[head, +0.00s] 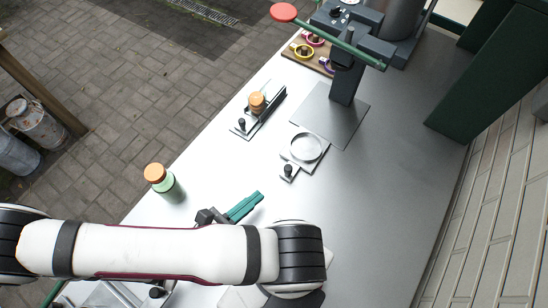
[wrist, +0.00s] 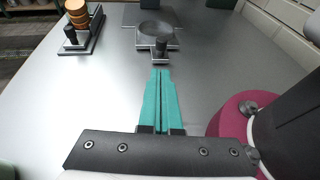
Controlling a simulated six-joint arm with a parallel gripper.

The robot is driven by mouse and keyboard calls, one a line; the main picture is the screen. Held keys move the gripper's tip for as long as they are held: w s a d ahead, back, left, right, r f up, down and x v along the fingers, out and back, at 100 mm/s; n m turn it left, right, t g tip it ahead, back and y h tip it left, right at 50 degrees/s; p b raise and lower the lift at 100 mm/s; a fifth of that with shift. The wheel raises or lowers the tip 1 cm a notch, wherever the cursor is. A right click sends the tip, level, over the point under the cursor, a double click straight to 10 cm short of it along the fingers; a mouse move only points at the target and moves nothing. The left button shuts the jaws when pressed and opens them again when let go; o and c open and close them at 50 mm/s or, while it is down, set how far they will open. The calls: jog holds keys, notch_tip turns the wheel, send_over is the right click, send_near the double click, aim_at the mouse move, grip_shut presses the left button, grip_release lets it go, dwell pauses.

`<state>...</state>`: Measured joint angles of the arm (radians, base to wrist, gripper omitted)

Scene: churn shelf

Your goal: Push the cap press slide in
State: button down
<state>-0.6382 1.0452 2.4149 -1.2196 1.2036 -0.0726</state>
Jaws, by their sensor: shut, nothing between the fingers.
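My gripper (head: 258,196) has teal fingers, shut and empty, above the grey counter; the fingertips also show in the wrist view (wrist: 161,74). A grey slide with a round dish (head: 306,148) and a black knob (head: 288,170) lies ahead of the fingertips. In the wrist view the knob (wrist: 161,46) stands almost straight beyond the fingertips, apparently with a gap. A second narrow dark slide (head: 262,118) with a black knob (head: 242,125) carries stacked orange caps (head: 257,102) to the left. I cannot tell which slide is the cap press slide.
A lever press with a green handle (head: 340,42) and red knob (head: 284,12) stands over a grey plate (head: 322,112). A green bottle with an orange cap (head: 155,172) stands near the left counter edge. A dark green panel (head: 480,90) stands at the right. The counter (head: 395,180) right of the dish is clear.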

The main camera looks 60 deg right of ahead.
send_near(301, 149)
jog(key=a, duration=0.1)
jog(key=s+a, duration=0.1)
jog(key=a, duration=0.1)
jog(key=shift+s+a+r, duration=0.1)
jog(key=shift+s, duration=0.25)
jog(key=d, duration=1.2)
jog(key=shift+d, duration=0.35)
jog(key=shift+r, duration=0.1)
